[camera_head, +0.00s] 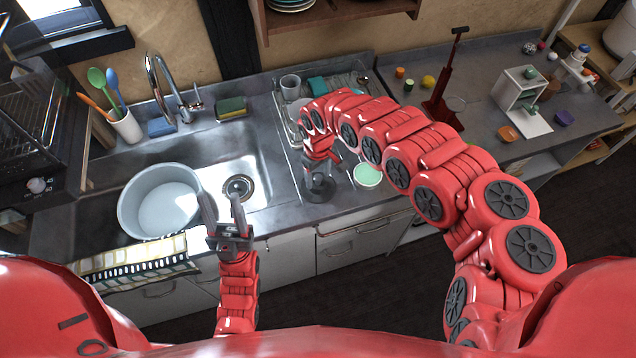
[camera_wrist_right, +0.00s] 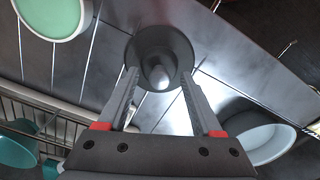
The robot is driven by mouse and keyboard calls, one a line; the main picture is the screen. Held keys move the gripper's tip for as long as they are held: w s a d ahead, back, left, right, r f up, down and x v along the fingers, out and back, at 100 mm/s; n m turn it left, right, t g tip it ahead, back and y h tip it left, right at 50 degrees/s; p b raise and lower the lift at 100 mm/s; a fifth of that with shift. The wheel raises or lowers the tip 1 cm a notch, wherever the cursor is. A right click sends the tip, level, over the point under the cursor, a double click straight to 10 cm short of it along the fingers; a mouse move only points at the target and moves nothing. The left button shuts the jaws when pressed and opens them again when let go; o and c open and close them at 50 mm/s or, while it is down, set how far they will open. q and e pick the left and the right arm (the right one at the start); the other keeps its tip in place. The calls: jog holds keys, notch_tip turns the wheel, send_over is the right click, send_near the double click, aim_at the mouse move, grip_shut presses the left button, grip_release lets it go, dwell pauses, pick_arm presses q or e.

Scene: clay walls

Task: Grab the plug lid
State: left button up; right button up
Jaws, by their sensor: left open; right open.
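The plug lid (camera_head: 318,190) is a dark grey disc with a knob in the middle, lying on the counter right of the sink. In the right wrist view the plug lid (camera_wrist_right: 150,42) is straight ahead with its knob between my fingers. My right gripper (camera_head: 321,168) is open and points down above the lid. In the wrist view the right gripper's fingertips (camera_wrist_right: 158,76) are on either side of the knob; whether they touch it I cannot tell. My left gripper (camera_head: 223,198) is open and empty over the sink's front edge.
A green-topped round container (camera_head: 368,175) sits close right of the lid, also in the wrist view (camera_wrist_right: 55,10). A cup (camera_head: 290,86) and dish rack stand behind. A large white basin (camera_head: 160,203) fills the sink's left part. A red stand (camera_head: 440,100) is further right.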

aim_at(318, 177)
notch_tip(318, 177, down, 3)
jog(key=shift+a+r+p, duration=0.1)
jog(key=shift+r+p, duration=0.05)
jog(key=shift+p, duration=0.15)
jog(key=shift+f, duration=0.35)
jog(key=c, duration=1)
jog(key=shift+c, duration=0.2)
jog(key=shift+w+r, duration=0.1)
jog(key=shift+r, duration=0.05)
